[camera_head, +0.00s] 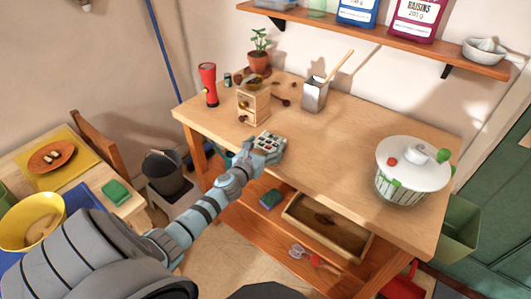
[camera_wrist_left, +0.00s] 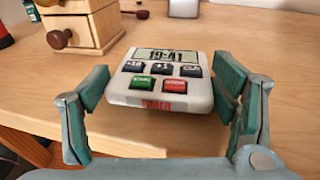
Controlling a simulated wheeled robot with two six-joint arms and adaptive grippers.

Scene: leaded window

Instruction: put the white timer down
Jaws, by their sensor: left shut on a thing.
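The white timer (camera_wrist_left: 160,84) has a display reading 19:41, dark buttons, one green and one red button. In the left wrist view it sits between the two teal fingers of my left gripper (camera_wrist_left: 165,105), which is shut on its sides. In the head view the timer (camera_head: 267,142) is at the front edge of the wooden table (camera_head: 340,150), in my left gripper (camera_head: 262,150). I cannot tell whether its underside touches the tabletop. My right gripper is not in view.
A wooden coffee grinder (camera_head: 253,103) stands just behind the timer, with a red torch (camera_head: 208,85) to its left. A metal holder (camera_head: 315,94) stands farther back. A salad spinner (camera_head: 410,165) is at the right. The table's middle is clear.

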